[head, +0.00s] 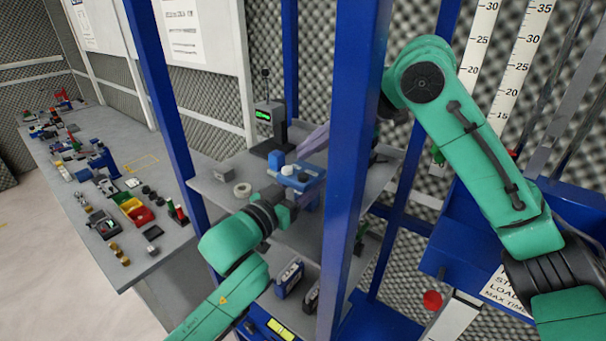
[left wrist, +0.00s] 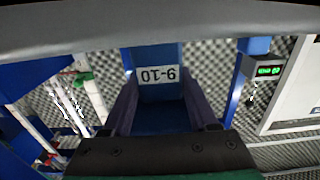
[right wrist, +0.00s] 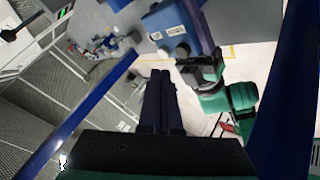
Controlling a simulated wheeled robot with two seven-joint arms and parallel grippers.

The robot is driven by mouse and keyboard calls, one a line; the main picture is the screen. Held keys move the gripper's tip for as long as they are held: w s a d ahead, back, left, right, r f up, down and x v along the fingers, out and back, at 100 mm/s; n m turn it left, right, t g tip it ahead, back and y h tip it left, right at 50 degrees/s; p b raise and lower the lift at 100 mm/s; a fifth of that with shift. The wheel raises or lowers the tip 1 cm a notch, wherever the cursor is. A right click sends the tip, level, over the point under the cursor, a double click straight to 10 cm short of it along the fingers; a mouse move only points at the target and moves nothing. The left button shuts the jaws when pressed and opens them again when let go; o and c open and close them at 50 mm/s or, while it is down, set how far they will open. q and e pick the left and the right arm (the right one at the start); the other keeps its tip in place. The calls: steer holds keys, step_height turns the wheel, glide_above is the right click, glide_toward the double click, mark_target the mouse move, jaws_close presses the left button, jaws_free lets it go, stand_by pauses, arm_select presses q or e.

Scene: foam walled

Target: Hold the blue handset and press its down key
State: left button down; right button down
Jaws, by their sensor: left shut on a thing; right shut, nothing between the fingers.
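In the left wrist view the handset (left wrist: 160,118) fills the gap between the two fingers of my left gripper (left wrist: 158,100). In the right wrist view the handset (right wrist: 165,18) shows a white label and round keys; which one is down I cannot tell. My right gripper (head: 305,149) is shut and empty, just above and behind the handset. Its closed fingertips (right wrist: 160,74) are apart from the keys.
A blue post (head: 350,150) stands right of the handset and hides part of my right arm. A cluttered bench (head: 165,240) is at left.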

mark_target(303, 177)
arm_select(q)
steer(key=shift+f, duration=0.15)
arm_select(e)
steer(key=shift+f, duration=0.95)
stand_by(1.1)
steer(key=shift+f, duration=0.4)
